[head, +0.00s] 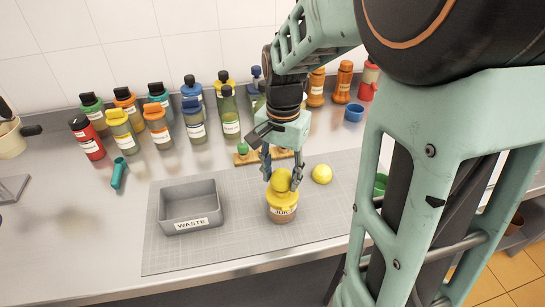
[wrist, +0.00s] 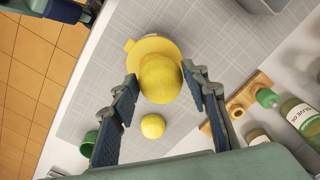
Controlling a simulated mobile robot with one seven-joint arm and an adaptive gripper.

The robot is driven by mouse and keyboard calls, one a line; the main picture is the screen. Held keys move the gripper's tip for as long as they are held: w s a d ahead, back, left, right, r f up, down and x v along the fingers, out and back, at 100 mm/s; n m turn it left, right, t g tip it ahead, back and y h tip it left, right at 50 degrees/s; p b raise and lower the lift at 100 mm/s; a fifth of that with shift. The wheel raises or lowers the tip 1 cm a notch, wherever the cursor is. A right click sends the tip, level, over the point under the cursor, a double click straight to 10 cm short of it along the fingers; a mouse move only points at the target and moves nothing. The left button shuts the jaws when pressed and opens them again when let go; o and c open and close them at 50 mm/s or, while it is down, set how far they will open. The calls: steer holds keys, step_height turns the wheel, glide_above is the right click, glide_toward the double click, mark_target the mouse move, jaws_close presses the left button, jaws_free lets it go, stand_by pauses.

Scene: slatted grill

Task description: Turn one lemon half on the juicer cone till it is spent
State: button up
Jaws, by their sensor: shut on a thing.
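The juicer (head: 283,211) is a yellow-topped jar with a label, standing upright on the grey mat. Its yellow rim also shows in the wrist view (wrist: 137,50). A yellow lemon half (head: 281,180) sits over the juicer top and hides the cone. My gripper (head: 282,184) points down with its fingers on either side of this lemon half, shut on it. In the wrist view the lemon half (wrist: 160,80) lies between the two fingertips. Another yellow lemon piece (head: 322,173) rests on the mat to the right of the juicer.
A grey waste bin (head: 190,207) stands left of the juicer. A wooden board (head: 247,158) lies behind my gripper. Several bottles line the back wall. A green bowl (head: 380,184) is at the right, partly behind my arm. The mat's front is clear.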

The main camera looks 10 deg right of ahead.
mark_target(282, 201)
steer(key=w+n, duration=0.1)
steer(key=w+r+n, duration=0.1)
steer(key=shift+w+r, duration=0.1)
steer(key=shift+w, duration=0.25)
steer(key=w+f+n+b, duration=0.1)
steer(key=w+f+n, duration=0.2)
steer(key=w+n, duration=0.1)
steer(key=s+r+m, duration=0.3)
steer(key=shift+s+m+p, duration=0.3)
steer(key=shift+s+p, duration=0.05)
steer(key=shift+p, duration=0.05)
steer(key=s+f+m+b, duration=0.1)
steer(key=s, duration=0.1)
steer(key=s+f+m+b, duration=0.1)
steer(key=m, duration=0.1)
steer(key=shift+s+f, duration=0.35)
steer(key=shift+s, duration=0.05)
steer(key=shift+f+m+b, duration=0.3)
steer(key=shift+f, duration=0.1)
steer(key=shift+m, duration=1.6)
steer(key=shift+r, duration=0.1)
